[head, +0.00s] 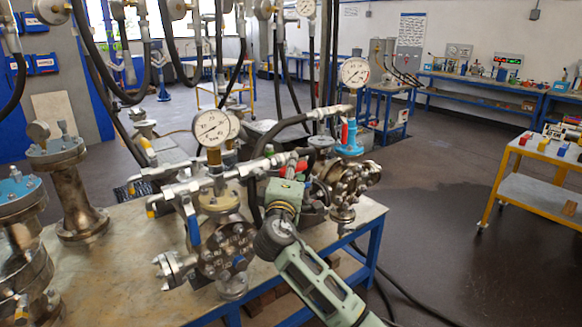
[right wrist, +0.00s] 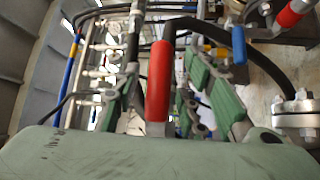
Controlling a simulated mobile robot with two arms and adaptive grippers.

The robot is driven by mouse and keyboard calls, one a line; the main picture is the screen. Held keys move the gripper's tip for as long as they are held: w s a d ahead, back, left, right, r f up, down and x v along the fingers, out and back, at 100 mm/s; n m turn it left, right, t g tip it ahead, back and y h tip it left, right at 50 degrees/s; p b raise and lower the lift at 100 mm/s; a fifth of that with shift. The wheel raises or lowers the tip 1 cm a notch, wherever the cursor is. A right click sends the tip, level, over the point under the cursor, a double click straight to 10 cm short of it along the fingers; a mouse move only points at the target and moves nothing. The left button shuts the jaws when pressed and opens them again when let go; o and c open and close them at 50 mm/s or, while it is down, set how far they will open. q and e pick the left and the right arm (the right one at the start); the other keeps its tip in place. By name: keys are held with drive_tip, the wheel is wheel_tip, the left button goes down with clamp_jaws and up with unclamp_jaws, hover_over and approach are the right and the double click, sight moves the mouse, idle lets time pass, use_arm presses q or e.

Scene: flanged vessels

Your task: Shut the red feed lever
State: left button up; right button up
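A red lever (right wrist: 158,82) stands upright in the right wrist view, in the space between the fingers of my right gripper (right wrist: 166,92). In the head view a red lever end (head: 301,166) shows just beyond my right gripper (head: 287,186), on the pipework between two flanged vessels. The green fingers are spread, and I see a gap beside the lever. I cannot tell whether either finger touches it. The gripper hides part of the lever's base and valve in the head view. My left gripper is not in view.
Pressure gauges (head: 211,128) and a second gauge (head: 355,72) rise over the vessels. Another red handle (head: 345,134) stands by a blue fitting at right. A blue lever (head: 194,231) hangs at left. Black hoses cross above. Open floor lies to the right of the bench (head: 365,212).

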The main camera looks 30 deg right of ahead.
drive_tip(key=shift+w+d, duration=0.2)
drive_tip(key=shift+w, duration=0.05)
drive_tip(key=shift+c, duration=0.5)
clamp_jaws()
